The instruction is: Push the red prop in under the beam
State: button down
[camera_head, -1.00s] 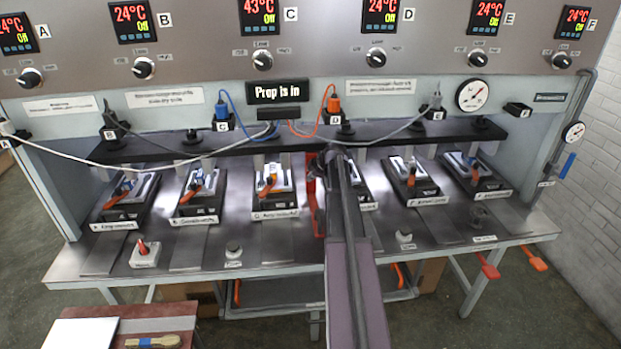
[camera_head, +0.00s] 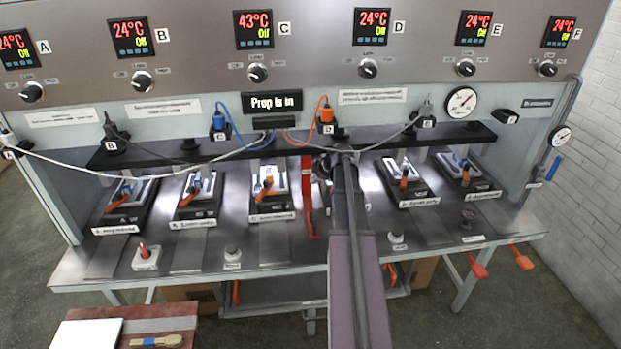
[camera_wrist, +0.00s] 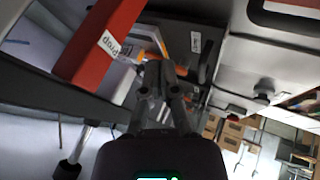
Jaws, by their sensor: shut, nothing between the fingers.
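The red prop (camera_head: 307,195) stands upright below the long black beam (camera_head: 205,151) in the head view, between stations C and D. The sign (camera_head: 272,102) above the beam reads "Prop is in". In the wrist view the prop (camera_wrist: 98,42) is a large red bar at the upper left with a "Prop" label. My gripper (camera_wrist: 161,72) is shut and empty, to the right of the prop in that picture, with a gap showing between them. In the head view my arm hides most of my gripper and the station D plates.
Several spoon plates with orange handles, such as station C's (camera_head: 270,190), sit along the metal bench (camera_head: 200,255). Cables hang across the beam's front. Small knobs (camera_head: 232,257) stand near the bench's front edge. A wooden brush (camera_head: 157,341) lies at lower left.

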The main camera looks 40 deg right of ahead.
jog(key=shift+p+v, duration=1.1)
jog(key=shift+v, duration=0.65)
jog(key=shift+a, duration=0.1)
jog(key=a+m+h+b, duration=0.1)
jog(key=m+h, duration=0.1)
jog(key=m, duration=0.9)
jog(key=s+a+m+h+b, duration=0.1)
jog(key=m+h, duration=0.1)
jog(key=m, duration=1)
jog(key=s+f+m+h+b, duration=0.1)
jog(key=m, duration=1)
jog(key=shift+a+m+t+h, duration=0.3)
jog(key=shift+a+h, duration=0.1)
jog(key=shift+w+d+f, duration=0.1)
jog(key=shift+f, duration=0.05)
